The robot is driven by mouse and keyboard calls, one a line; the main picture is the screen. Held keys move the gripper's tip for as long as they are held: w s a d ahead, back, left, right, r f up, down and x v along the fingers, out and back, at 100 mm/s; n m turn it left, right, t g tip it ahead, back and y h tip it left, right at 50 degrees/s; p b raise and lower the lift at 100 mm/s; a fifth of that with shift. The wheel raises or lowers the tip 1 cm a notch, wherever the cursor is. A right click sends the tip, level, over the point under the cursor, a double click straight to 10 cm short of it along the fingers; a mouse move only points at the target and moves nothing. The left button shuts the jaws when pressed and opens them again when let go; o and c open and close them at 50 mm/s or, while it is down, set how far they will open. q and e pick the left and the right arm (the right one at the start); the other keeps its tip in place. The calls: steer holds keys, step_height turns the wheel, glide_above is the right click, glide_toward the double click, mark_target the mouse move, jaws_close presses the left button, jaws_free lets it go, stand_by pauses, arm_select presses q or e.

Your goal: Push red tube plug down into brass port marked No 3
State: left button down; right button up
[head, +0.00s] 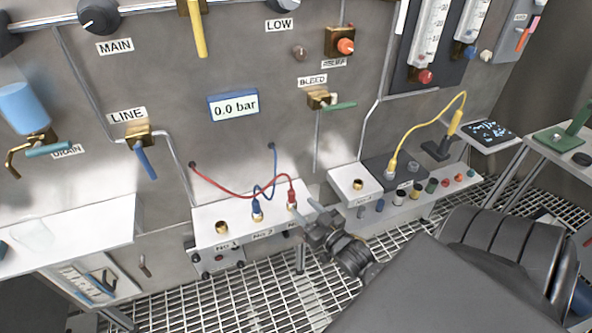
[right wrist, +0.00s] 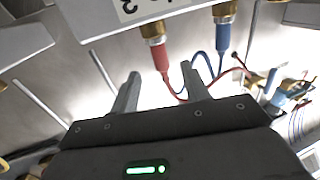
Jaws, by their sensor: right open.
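The red tube plug (head: 292,205) sits at the brass port marked No 3 on the white shelf, its red tube running up to the wall. In the right wrist view the red plug (right wrist: 162,60) is lined up with the brass port (right wrist: 153,31), near a label ending in 3; how deep it sits I cannot tell. My right gripper (head: 313,222) is just right of the plug and in front of the shelf. In the right wrist view my right gripper (right wrist: 158,88) is open, its fingers apart and empty, with the plug beyond the fingertips. My left gripper is not in view.
A blue plug (head: 257,215) stands in port No 2, its tube crossing the red one. An empty brass port (head: 222,227) is at No 1. A white block (head: 353,185) and a row of coloured knobs lie to the right. Grating floor is below.

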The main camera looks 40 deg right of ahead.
steer(key=shift+s+a, duration=0.1)
steer(key=shift+s, duration=0.9)
